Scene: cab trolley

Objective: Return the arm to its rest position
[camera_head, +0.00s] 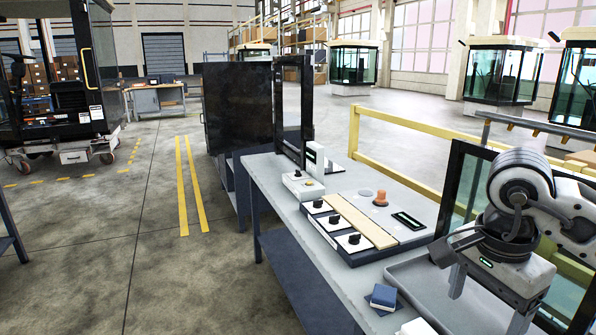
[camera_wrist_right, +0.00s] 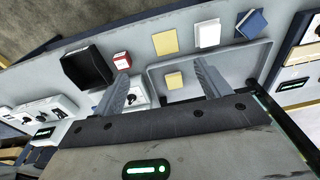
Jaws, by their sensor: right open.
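My right arm comes in at the right of the head view, bent over the bench's right end. Its gripper (camera_head: 487,300) hangs low over the grey tray (camera_head: 420,283). In the wrist view the two fingers of the right gripper (camera_wrist_right: 160,76) stand well apart with nothing held between them. Beyond the fingers is the tray (camera_wrist_right: 258,52), with a small yellow block (camera_wrist_right: 174,81) in it. My left gripper and left arm do not show in either view.
The bench (camera_head: 262,172) carries a panel with black knobs and an orange button (camera_head: 380,198). A blue block (camera_head: 383,296) lies beside the tray. The wrist view shows a black bin (camera_wrist_right: 88,66) and red-white box (camera_wrist_right: 121,60). A glass-paned frame (camera_head: 462,185) stands close behind my arm.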

